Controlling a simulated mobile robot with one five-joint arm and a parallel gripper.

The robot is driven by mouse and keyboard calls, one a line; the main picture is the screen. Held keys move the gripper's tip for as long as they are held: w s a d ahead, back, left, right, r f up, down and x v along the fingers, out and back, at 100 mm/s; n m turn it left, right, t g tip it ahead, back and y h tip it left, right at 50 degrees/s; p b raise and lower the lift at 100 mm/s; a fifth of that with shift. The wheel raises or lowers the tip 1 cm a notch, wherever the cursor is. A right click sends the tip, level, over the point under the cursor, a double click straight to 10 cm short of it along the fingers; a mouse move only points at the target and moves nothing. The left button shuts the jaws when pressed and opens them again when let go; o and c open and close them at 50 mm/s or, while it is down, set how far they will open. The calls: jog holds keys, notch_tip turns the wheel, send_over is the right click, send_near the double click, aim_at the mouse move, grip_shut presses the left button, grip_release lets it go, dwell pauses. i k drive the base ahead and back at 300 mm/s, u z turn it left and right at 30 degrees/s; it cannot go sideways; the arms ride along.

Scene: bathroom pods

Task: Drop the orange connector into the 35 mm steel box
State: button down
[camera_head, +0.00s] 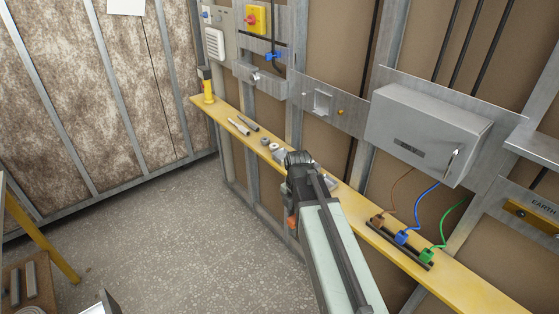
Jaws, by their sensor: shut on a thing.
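A small orange connector (291,222) shows at the left side of my arm's end, in front of the yellow shelf's edge. My gripper (288,208) is shut on it, with the fingers mostly hidden by my arm. An open square steel box (322,102) is fixed on a metal plate on the wall, above the shelf and up and to the right of my gripper. No depth marking is readable on it. My gripper and the connector are well apart from this box.
The yellow shelf (460,288) holds tools (240,126), small grey parts (275,147) and brown, blue and green connectors (402,238) on wires. Grey pieces (330,183) lie beside my arm. A grey cabinet (425,130) juts from the wall.

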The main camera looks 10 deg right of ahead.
aim_at(282, 158)
jog(key=u, duration=0.25)
jog(key=i, duration=1)
jog(key=u, duration=1.35)
